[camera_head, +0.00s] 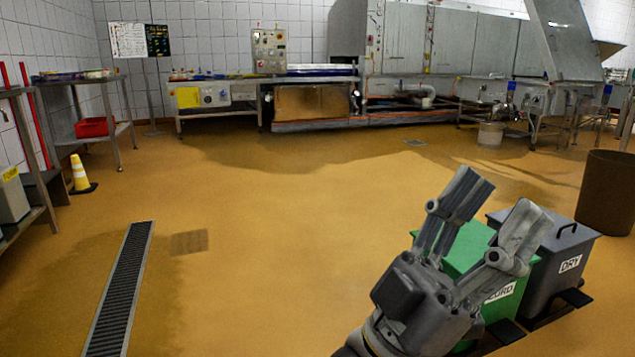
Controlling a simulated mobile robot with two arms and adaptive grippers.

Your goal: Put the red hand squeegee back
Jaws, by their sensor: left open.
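I cannot make out a red hand squeegee anywhere in the head view. My left gripper (502,206) is in the lower right, with its two fingers spread apart and pointing up. Nothing shows between the fingers. It stands in front of a green bin (467,247) and partly hides it. My right gripper is not in view.
A grey bin (548,257) marked DRY stands beside the green one; a brown barrel (605,193) is at right. Steel tables (118,131), a red tray (92,127), red poles (34,118) and a yellow cone (80,175) are at left. The middle floor is clear.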

